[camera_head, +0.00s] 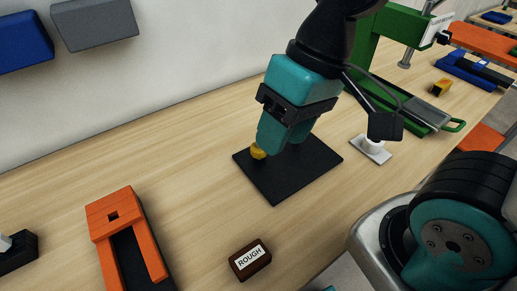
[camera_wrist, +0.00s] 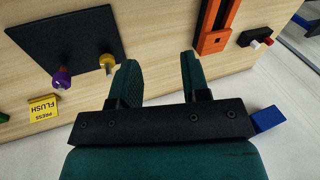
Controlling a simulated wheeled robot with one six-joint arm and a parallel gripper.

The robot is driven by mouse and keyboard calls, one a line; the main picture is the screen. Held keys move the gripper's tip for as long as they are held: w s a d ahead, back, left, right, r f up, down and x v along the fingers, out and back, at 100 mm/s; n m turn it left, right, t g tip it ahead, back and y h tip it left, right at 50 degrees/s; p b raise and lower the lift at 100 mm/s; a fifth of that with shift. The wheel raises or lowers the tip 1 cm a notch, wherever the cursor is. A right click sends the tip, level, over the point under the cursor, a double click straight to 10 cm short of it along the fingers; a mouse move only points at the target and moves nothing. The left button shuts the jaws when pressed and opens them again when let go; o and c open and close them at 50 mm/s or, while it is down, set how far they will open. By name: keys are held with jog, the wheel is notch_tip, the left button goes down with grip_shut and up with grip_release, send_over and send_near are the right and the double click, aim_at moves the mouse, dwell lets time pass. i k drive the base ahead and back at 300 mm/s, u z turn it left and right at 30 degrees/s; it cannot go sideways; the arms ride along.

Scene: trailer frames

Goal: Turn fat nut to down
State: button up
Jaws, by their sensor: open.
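A black square plate (camera_head: 290,187) lies on the wooden bench. A yellow nut-like piece (camera_head: 258,151) stands near its far-left edge, beside my gripper (camera_head: 279,140). In the wrist view the plate (camera_wrist: 60,30) carries a purple round piece (camera_wrist: 62,78) and the yellow piece (camera_wrist: 107,62) with a grey top. The purple piece is hidden in the head view. I cannot tell for sure which one is the fat nut. My gripper (camera_wrist: 158,70) is open, with nothing between its two teal fingers; both pieces are left of the fingers in the wrist view.
An orange and black fixture (camera_head: 110,215) and a "ROUGH" block (camera_head: 250,261) are near the front. A white base with a knob (camera_head: 372,150) and a green machine (camera_head: 410,85) are to the right. The wrist view shows a yellow "PRESS FLUSH" block (camera_wrist: 43,107).

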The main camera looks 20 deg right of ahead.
aim_at(256, 153)
jog(key=k, duration=0.45)
jog(key=u, duration=1.05)
jog(key=i, duration=0.7)
jog(key=z, duration=1.05)
